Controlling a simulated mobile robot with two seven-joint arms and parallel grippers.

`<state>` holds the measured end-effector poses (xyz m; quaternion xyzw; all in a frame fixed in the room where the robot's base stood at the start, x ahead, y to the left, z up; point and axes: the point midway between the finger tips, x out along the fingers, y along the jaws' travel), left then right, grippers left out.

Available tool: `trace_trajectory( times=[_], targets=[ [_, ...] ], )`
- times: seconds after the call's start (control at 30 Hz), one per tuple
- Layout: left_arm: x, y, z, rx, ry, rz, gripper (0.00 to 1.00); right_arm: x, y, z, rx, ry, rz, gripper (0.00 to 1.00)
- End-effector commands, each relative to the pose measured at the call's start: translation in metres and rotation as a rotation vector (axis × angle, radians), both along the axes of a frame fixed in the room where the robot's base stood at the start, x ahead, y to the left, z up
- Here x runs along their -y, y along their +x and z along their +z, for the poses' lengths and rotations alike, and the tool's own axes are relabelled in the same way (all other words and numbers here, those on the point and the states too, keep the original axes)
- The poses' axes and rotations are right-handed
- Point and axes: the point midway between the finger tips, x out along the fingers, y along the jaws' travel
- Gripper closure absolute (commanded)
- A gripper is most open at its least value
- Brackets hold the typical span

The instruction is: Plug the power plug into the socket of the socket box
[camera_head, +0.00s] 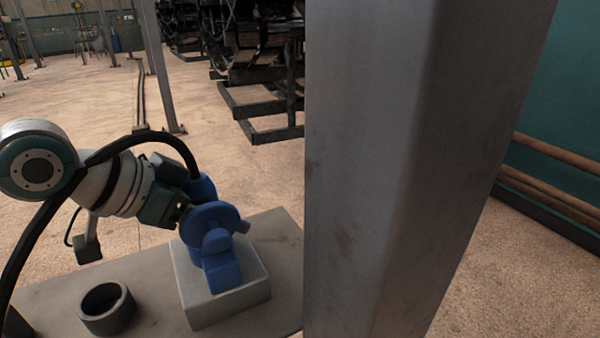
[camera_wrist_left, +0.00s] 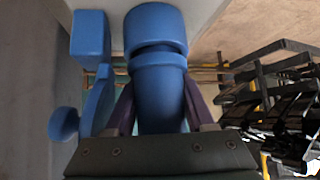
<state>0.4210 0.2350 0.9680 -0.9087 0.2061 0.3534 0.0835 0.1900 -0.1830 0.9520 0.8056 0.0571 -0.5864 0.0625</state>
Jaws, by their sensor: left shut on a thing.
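The socket box (camera_head: 228,296) is a light grey block on a grey table. A blue round lid (camera_head: 208,214) with a blue block (camera_head: 223,272) stands on it, nearest the camera. The blue power plug (camera_head: 203,188) stands upright behind the lid, with a black cable curving into its top. My left gripper (camera_wrist_left: 160,105) is shut on the plug, with purple fingers on both sides of its body. In the left wrist view a wider blue collar (camera_wrist_left: 156,28) lies at the plug's far end, against a dark gap. The lid hides this joint in the head view; I cannot tell how deep the plug sits.
A short dark hollow cylinder (camera_head: 106,309) stands on the table (camera_head: 150,275), left of the box. A large grey pillar (camera_head: 400,170) fills the middle of the head view and hides what is behind. Black metal racks (camera_head: 265,85) stand on the floor further back.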

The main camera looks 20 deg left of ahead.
Motion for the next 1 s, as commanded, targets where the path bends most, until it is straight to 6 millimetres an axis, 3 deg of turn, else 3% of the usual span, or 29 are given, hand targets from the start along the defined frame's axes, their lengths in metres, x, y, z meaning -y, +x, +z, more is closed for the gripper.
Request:
trace_trajectory(
  times=[0.23,0.27,0.53,0.83,1.0],
  targets=[
    [0.0,0.0,-0.007,0.001,0.0,0.0,1.0,-0.001,0.0,-0.005,0.0,0.002,-0.001,0.37],
    [0.0,0.0,-0.006,0.001,0.0,0.0,0.42,-0.001,0.0,-0.004,0.0,0.002,-0.001,0.37],
    [0.0,0.0,-0.006,0.0,0.0,0.0,0.12,-0.001,0.0,-0.004,0.0,0.002,-0.001,0.37],
    [0.0,-0.001,-0.005,-0.003,-0.001,-0.001,0.11,-0.001,0.0,-0.004,0.0,0.002,-0.001,0.37],
    [-0.006,-0.014,0.008,-0.005,0.002,-0.002,0.11,0.0,0.0,0.003,0.0,0.001,-0.001,0.37]
  ],
)
